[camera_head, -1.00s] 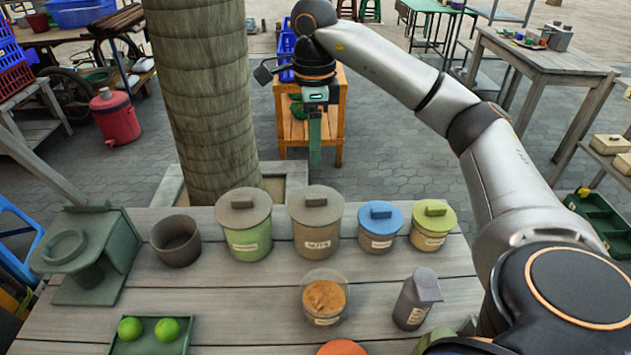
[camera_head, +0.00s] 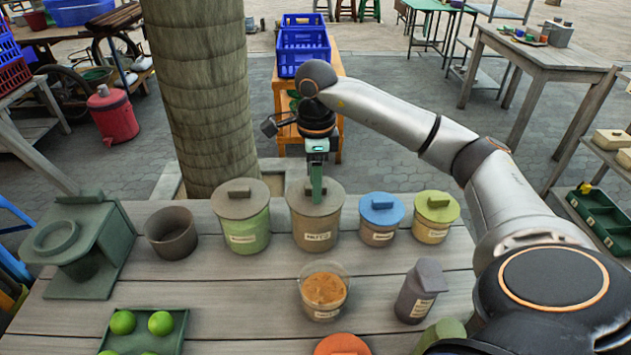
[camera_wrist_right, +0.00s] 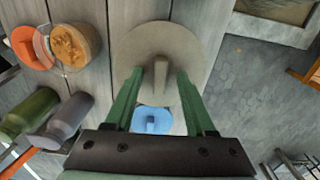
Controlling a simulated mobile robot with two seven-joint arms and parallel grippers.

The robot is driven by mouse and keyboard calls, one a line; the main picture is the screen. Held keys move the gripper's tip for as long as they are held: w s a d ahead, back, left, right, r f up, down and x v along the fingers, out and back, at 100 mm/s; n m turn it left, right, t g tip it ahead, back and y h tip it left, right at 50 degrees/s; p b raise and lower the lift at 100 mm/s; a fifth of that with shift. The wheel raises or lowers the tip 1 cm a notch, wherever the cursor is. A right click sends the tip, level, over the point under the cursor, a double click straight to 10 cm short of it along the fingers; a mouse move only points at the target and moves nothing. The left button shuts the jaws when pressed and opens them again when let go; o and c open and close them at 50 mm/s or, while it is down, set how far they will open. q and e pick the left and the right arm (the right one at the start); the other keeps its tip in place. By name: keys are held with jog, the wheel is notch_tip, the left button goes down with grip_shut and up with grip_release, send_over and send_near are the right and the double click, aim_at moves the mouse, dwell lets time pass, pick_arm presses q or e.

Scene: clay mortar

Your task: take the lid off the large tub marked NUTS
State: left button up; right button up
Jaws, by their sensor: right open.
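The large tub marked NUTS (camera_head: 314,233) stands on the plank table, brownish with a pale label. Its round grey-brown lid (camera_head: 337,198) is on, with a bar handle (camera_wrist_right: 160,76) across the middle. My right gripper (camera_head: 316,198) hangs over this lid, pointing down. In the right wrist view its two green fingers (camera_wrist_right: 159,80) are open, one on each side of the handle. I cannot tell whether they touch it. In the head view the fingers hide most of the handle. My left gripper is not in view.
Beside the tub stand a similar lidded tub with green contents (camera_head: 249,238), a blue-lidded jar (camera_head: 380,210) and a yellow-green-lidded jar (camera_head: 436,207). An open jar (camera_head: 325,290) and a dark bottle (camera_head: 419,290) stand nearer. Bare planks (camera_head: 230,295) lie front left.

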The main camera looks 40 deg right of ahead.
grip_shut()
dwell(0.4)
